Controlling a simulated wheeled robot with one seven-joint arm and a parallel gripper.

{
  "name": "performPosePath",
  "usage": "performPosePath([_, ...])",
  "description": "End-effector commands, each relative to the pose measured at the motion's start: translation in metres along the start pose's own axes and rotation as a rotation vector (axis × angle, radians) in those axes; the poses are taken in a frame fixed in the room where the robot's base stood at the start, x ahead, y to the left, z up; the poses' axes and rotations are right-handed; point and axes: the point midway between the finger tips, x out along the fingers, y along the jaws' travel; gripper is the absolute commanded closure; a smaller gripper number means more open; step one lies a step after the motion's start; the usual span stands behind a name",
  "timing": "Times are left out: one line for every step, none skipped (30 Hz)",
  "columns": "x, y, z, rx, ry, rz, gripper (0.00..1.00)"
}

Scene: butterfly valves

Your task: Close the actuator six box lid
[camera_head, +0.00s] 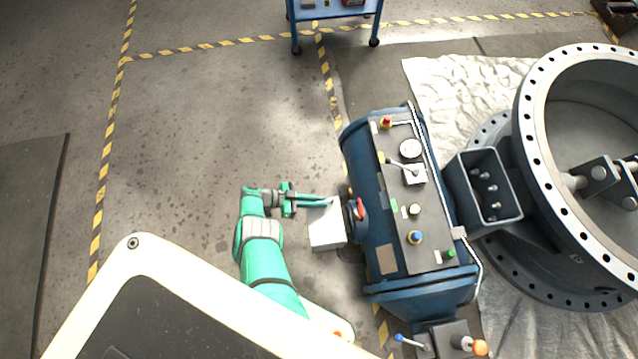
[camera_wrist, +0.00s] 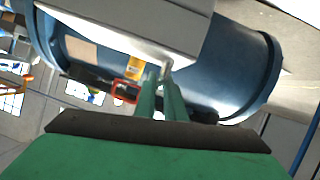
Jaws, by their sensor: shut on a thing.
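A white box (camera_head: 328,240) sits at the left side of the blue actuator (camera_head: 362,165). Its pale lid (camera_head: 334,214) shows as a slanted face at the top of the box; its exact angle is hard to tell. My gripper (camera_head: 328,202) reaches in from the left, its green fingers close together at the lid's far edge. In the wrist view, my gripper (camera_wrist: 166,74) has its fingertips at the lower edge of a pale panel (camera_wrist: 125,35), which looks like the lid, and is shut on it. The fingertips partly hide the contact.
A red-handled part (camera_head: 359,208) projects from the actuator close to the fingertips. The actuator's panel (camera_head: 408,200) carries a gauge, levers and several buttons. A large flanged valve (camera_head: 540,150) stands at the right. A blue cart (camera_head: 335,12) is at the top. The floor at left is clear.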

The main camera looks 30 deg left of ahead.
Motion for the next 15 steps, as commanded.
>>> performPosePath([-0.0049, -0.0123, -0.0047, 0.013, -0.003, -0.026, 1.00])
performPosePath([-0.0053, -0.0128, -0.0050, 0.013, -0.003, -0.027, 1.00])
performPosePath([-0.0058, -0.0133, -0.0053, 0.014, -0.003, -0.028, 1.00])
performPosePath([-0.0060, -0.0136, -0.0055, 0.014, -0.002, -0.029, 1.00])
performPosePath([-0.0062, -0.0138, -0.0057, 0.014, -0.002, -0.029, 1.00])
performPosePath([-0.0064, -0.0141, -0.0059, 0.014, -0.002, -0.030, 0.81])
performPosePath([-0.0066, -0.0142, -0.0059, 0.014, -0.002, -0.030, 0.74])
performPosePath([-0.0066, -0.0139, -0.0058, 0.014, -0.002, -0.029, 0.72])
performPosePath([-0.0063, -0.0132, -0.0054, 0.013, -0.002, -0.028, 0.72])
performPosePath([-0.0061, -0.0127, -0.0050, 0.012, -0.002, -0.028, 0.72])
performPosePath([-0.0059, -0.0122, -0.0046, 0.011, -0.002, -0.027, 0.72])
performPosePath([-0.0056, -0.0115, -0.0042, 0.010, -0.002, -0.026, 0.72])
performPosePath([-0.0054, -0.0111, -0.0039, 0.009, -0.002, -0.025, 0.72])
performPosePath([-0.0052, -0.0106, -0.0037, 0.009, -0.002, -0.024, 0.72])
performPosePath([-0.0049, -0.0101, -0.0034, 0.008, -0.002, -0.023, 0.72])
